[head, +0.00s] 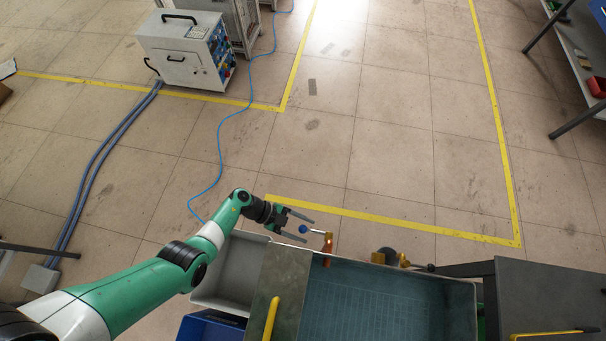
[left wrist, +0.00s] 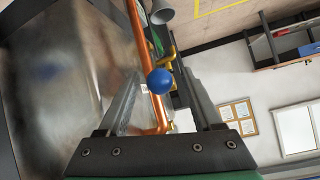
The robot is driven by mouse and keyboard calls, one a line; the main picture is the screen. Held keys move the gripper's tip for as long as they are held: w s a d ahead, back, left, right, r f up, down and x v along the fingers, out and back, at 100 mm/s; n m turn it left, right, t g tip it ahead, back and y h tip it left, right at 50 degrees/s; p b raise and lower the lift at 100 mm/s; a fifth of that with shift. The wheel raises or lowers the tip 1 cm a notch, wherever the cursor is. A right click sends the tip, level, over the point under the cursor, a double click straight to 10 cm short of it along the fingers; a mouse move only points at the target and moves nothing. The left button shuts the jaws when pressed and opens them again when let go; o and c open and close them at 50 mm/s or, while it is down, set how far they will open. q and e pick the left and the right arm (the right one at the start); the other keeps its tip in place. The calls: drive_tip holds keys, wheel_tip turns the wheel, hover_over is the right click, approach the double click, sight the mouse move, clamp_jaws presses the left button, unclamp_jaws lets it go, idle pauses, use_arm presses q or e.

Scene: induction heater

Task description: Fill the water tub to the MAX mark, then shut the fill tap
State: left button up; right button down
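The grey water tub (head: 440,277) is at the lower middle of the head view, with a blue-green gridded surface inside. I cannot make out the MAX mark or the water level. A copper pipe (head: 328,243) rises at the tub's far left edge; it also shows in the left wrist view (left wrist: 140,40). Beside it is a tap lever with a blue ball knob (head: 303,229), also clear in the left wrist view (left wrist: 159,81). My left gripper (head: 309,231) is open, its fingers on either side of the knob with gaps visible. My right gripper is out of view.
A grey bin (head: 228,270) and a metal plate (head: 283,275) with a yellow handle (head: 272,318) lie left of the tub. A blue bin (head: 205,328) is below them. A dark table (head: 550,290) stands at right. The floor beyond is mostly free.

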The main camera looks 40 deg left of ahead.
use_arm(q)
drive_tip(key=p+v, duration=0.5)
drive_tip(key=v, duration=0.6)
drive_tip(key=shift+a+r, duration=0.15)
drive_tip(key=shift+a, duration=0.1)
